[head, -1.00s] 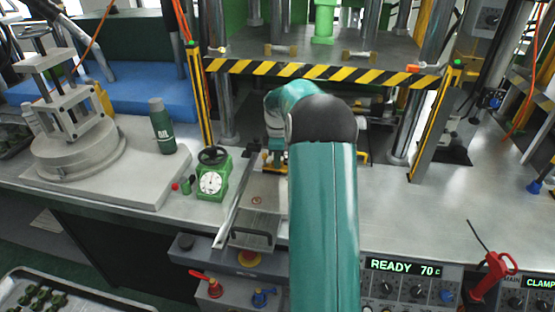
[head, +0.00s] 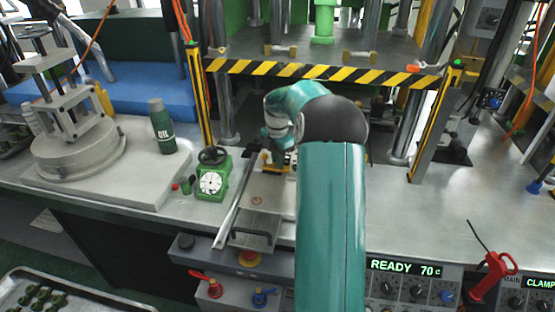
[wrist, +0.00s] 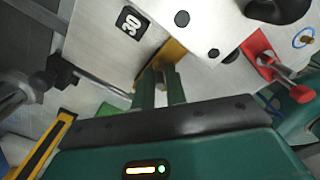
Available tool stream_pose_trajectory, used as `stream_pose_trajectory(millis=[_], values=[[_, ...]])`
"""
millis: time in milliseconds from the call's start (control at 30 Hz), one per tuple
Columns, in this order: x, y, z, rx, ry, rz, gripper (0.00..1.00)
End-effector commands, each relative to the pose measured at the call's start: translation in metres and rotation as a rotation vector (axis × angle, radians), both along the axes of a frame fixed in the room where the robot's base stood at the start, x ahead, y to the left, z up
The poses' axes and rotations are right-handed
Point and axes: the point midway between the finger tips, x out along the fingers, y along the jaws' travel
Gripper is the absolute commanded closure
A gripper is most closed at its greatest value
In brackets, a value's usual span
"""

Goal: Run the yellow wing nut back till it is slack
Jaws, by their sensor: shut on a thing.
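The yellow wing nut (wrist: 170,53) shows in the wrist view just beyond my fingertips, partly hidden by them. My gripper (wrist: 160,70) is shut on it, with its two green fingers close together on either side. In the head view my gripper (head: 276,156) is low under the striped press beam, by a yellow part at the far end of the metal plate. My own arm hides much of that spot, and the nut's thread and its slack cannot be made out.
In the head view a green dial gauge (head: 212,178) and an oil bottle (head: 161,127) stand to the left.

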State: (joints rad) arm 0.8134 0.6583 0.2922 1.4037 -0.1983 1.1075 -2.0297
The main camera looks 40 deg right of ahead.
Motion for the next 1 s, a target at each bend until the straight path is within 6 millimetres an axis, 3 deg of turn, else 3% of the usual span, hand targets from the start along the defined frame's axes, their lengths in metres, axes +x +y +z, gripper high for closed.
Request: stream_pose_trajectory(millis=[533,567,600,1000], values=[[-0.0011,0.0001,-0.0027,0.003,0.004,0.032,1.00],[-0.0011,0.0001,-0.0028,0.003,0.004,0.032,0.85],[-0.0011,0.0000,-0.0027,0.003,0.004,0.032,0.77],[-0.0002,-0.0001,0.0027,0.000,0.001,0.032,0.77]])
